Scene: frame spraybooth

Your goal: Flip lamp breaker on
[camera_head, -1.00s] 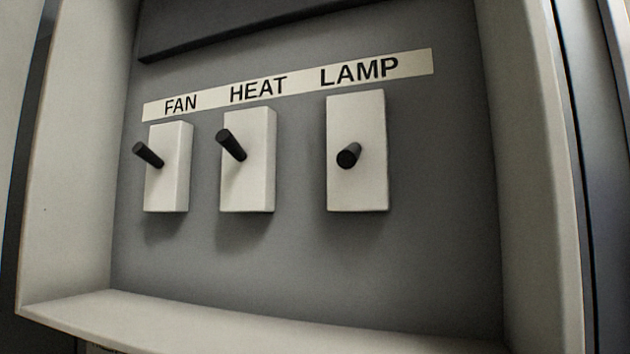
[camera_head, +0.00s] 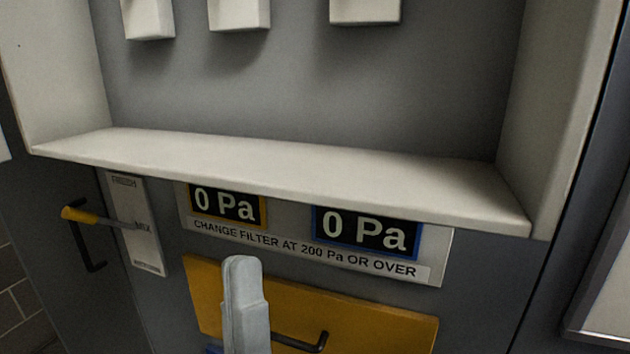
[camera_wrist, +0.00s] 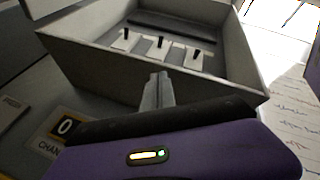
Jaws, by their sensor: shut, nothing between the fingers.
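The lamp breaker (camera_head: 365,9) is the rightmost of three white switch boxes in a recessed panel. The head view shows only its lower end, with its lever cut off by the top edge. In the wrist view the lamp breaker (camera_wrist: 192,61) is at the right of the row, and its dark lever is too small to judge on or off. My gripper (camera_head: 241,264) is shut and empty, pointing up in front of the yellow panel, below the recess and left of the lamp breaker. In the wrist view my gripper (camera_wrist: 158,80) appears just below the row, apart from the breakers.
The heat breaker (camera_head: 239,13) and fan breaker (camera_head: 148,18) stand to the left. A protruding white ledge (camera_head: 290,172) runs beneath the recess, above my fingertips. Below it are two 0 Pa displays (camera_head: 366,234), a yellow panel (camera_head: 400,325) with a black handle, and a yellow-tipped lever (camera_head: 80,214).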

